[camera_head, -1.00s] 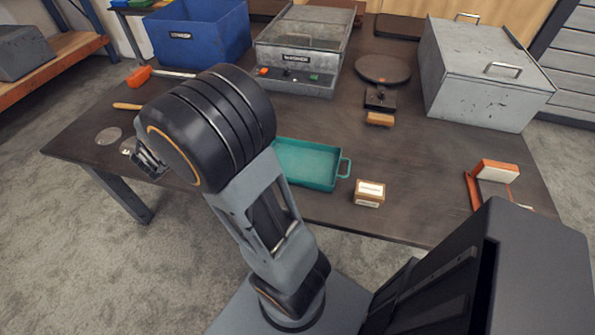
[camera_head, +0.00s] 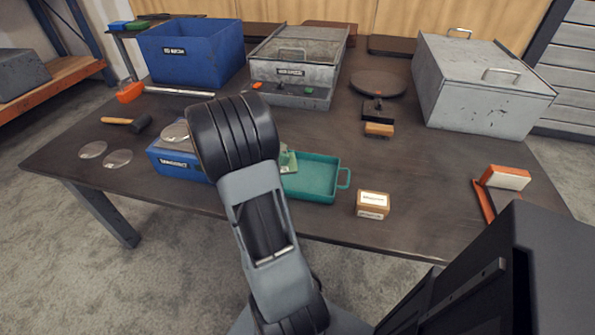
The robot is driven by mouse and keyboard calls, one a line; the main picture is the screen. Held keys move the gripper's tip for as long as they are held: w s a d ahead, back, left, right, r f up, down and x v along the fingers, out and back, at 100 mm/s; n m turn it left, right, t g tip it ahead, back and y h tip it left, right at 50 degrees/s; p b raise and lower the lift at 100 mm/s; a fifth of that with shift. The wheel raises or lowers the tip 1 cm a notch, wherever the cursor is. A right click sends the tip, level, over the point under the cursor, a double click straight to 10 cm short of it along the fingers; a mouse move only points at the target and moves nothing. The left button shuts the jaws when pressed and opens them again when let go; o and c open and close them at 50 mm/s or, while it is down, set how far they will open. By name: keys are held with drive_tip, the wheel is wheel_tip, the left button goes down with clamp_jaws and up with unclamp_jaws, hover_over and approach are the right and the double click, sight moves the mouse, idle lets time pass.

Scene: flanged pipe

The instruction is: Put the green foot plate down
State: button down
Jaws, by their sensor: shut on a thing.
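A pale green piece (camera_head: 288,160), which looks like the green foot plate, shows just right of my arm at the left end of the teal tray (camera_head: 318,180). Most of it is hidden behind my arm's thick black joint. I cannot tell if it touches the tray or hangs above it. My gripper is hidden behind the same joint, so its hold on the piece does not show.
A blue box (camera_head: 178,163) with a metal disc on top stands left of my arm. A small labelled carton (camera_head: 373,204) is right of the tray. Two discs (camera_head: 117,158) and a mallet (camera_head: 128,122) lie at left.

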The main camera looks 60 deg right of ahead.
drive_tip(key=d+f, duration=0.2)
drive_tip(key=s+d+f+b, duration=0.1)
drive_tip(key=d+f, duration=0.3)
drive_tip(key=shift+s+d+f, duration=0.2)
drive_tip(key=shift+s, duration=0.05)
drive_tip(key=shift+d+f+b, duration=0.15)
drive_tip(key=shift+f+b, duration=0.5)
drive_tip(key=shift+f, duration=1.05)
drive_tip(key=shift+f, duration=0.1)
drive_tip(key=shift+f, duration=0.15)
drive_tip(key=c, duration=0.8)
unclamp_jaws()
